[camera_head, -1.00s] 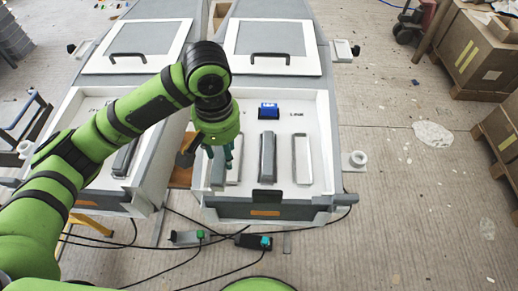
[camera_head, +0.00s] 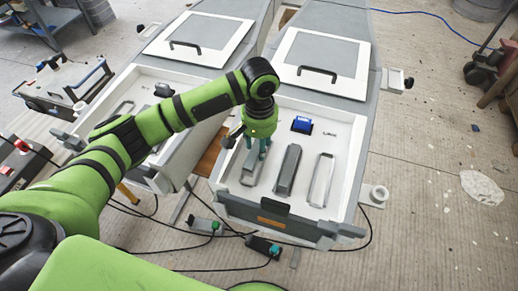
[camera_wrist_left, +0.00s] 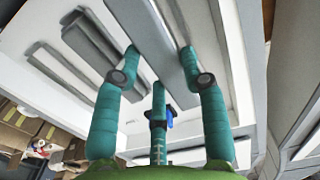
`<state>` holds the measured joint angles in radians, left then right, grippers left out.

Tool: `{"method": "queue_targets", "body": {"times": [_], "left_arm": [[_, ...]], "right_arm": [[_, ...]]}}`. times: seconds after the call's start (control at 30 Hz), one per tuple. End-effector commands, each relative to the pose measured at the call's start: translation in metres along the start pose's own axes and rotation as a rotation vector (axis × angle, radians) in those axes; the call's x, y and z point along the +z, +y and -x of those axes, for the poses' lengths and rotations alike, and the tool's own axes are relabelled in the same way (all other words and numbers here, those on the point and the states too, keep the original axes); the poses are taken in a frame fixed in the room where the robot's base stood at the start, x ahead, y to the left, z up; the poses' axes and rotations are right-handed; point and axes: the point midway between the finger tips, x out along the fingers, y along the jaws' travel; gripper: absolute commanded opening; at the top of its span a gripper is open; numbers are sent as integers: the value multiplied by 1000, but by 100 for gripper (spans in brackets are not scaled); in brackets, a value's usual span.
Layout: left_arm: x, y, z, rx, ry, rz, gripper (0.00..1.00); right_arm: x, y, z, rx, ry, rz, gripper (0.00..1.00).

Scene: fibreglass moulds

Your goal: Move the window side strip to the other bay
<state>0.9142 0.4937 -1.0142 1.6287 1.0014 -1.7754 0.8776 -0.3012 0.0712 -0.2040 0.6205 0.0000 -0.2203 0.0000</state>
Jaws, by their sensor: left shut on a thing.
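My left gripper (camera_head: 259,150) is over the left slot of the right-hand bay (camera_head: 347,172). Its teal fingers are shut on a grey strip (camera_head: 251,163), which lies low over or in that slot; I cannot tell whether it touches the floor. In the left wrist view the same strip (camera_wrist_left: 152,38) runs between the fingertips (camera_wrist_left: 165,66). A darker grey strip (camera_head: 287,170) lies in the middle slot. The right slot (camera_head: 321,180) looks like an empty outline. The left-hand bay (camera_head: 152,75) is partly hidden by my arm. My right gripper is not in view.
A blue block (camera_head: 302,124) stands behind the strips in the right-hand bay. White lids with black handles (camera_head: 318,73) close the rear sections. A raised front wall (camera_head: 268,215) edges the right-hand bay. Cables and small boxes (camera_head: 262,246) lie on the floor in front.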

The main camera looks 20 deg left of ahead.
Motion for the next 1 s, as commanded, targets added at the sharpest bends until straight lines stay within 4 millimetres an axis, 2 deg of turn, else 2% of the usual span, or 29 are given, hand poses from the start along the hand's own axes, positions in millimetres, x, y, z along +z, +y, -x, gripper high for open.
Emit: {"method": "queue_targets", "body": {"times": [0.17, 0.4, 0.8, 0.83, 0.87, 0.9, 1.0], "left_arm": [[-6, -4, -9, -1, -2, -1, 7], [-5, -4, -41, -2, -1, 0, 7], [-6, -3, -46, 0, 2, -1, 7], [-6, -3, -47, -1, 3, -1, 50], [-6, -4, -46, -1, 3, -1, 62], [-6, -4, -47, -1, 2, -1, 66], [-6, -4, -47, -1, 2, -1, 66]], "right_arm": [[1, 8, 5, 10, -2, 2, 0], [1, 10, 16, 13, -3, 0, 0], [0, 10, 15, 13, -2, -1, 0], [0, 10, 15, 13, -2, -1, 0], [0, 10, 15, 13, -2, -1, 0], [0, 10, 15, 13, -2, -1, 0], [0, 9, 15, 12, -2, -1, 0]]}}
